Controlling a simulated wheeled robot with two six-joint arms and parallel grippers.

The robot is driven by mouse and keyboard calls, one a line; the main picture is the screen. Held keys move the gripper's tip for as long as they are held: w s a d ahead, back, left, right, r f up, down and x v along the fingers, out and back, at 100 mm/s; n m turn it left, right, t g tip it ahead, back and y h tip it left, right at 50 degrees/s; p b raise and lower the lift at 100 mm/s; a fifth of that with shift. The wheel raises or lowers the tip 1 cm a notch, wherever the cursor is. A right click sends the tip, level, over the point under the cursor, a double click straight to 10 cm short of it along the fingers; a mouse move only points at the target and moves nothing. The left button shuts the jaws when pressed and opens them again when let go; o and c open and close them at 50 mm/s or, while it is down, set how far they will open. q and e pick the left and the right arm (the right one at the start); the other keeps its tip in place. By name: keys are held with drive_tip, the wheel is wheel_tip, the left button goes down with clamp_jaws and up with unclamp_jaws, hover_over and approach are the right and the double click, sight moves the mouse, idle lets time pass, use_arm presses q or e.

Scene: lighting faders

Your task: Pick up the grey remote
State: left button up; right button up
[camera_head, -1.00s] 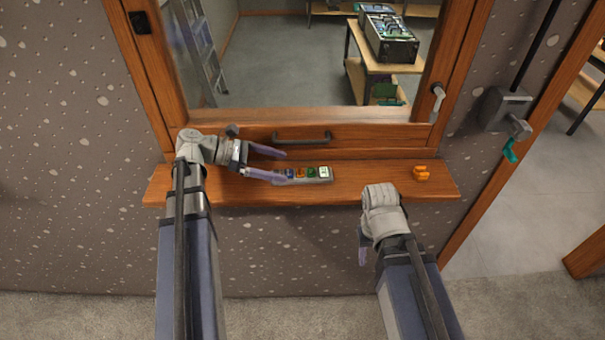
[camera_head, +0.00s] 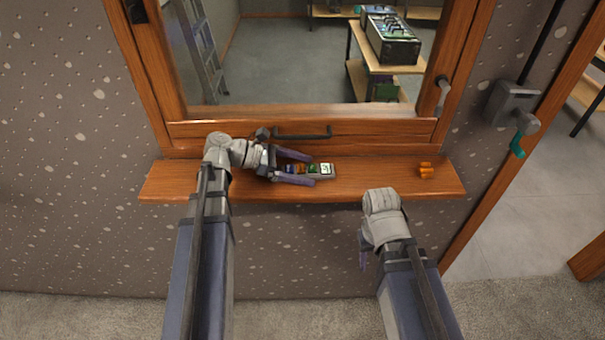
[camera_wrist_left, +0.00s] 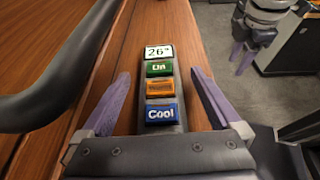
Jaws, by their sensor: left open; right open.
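The grey remote (camera_head: 322,175) lies on the wooden sill, its right end in view beyond my left gripper. In the left wrist view the remote (camera_wrist_left: 160,97) has a white "26°" display, a green "On" button, an orange button and a blue "Cool" button. My left gripper (camera_head: 312,170) is open, its purple fingers on either side of the remote. In the left wrist view its fingers (camera_wrist_left: 160,85) stand apart from the remote, with gaps on both sides. The remote's near end is hidden by the gripper body. My right gripper (camera_head: 364,250) hangs empty in front of the sill.
The wooden sill (camera_head: 400,184) runs below a window frame with a dark handle (camera_head: 302,133). The handle bar is close to the left gripper. A small orange object (camera_head: 426,170) sits at the sill's right. The sill between it and the remote is clear.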

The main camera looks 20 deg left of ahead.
use_arm(q)
clamp_jaws()
idle(0.6)
drive_tip(key=shift+r, duration=0.25)
use_arm(e)
drive_tip(key=shift+r, duration=0.2)
